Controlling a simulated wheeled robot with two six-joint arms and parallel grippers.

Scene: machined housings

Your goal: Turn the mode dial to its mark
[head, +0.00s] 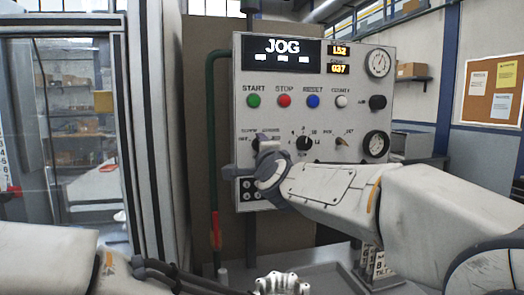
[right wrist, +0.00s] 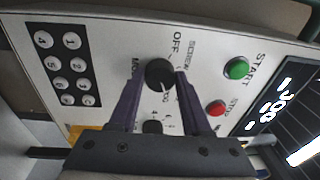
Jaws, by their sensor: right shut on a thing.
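The mode dial (right wrist: 158,73) is a round black knob with a pale pointer line, on the light grey control panel (head: 240,100). Words around it include OFF and SCREW. My right gripper (right wrist: 157,80) has its two fingers on opposite sides of the knob, shut on it. In the head view my right gripper (head: 262,168) covers most of the dial. The pointer leans toward a label that seems to read JOG; the exact alignment is too small to tell. The panel's display (head: 283,48) reads JOG. My left arm shows at lower left, but its gripper is out of view.
Another black knob (head: 304,143) sits right of the dial, with a row of coloured buttons above, including the green START button (head: 253,101). A keypad (right wrist: 68,68) is beside the dial.

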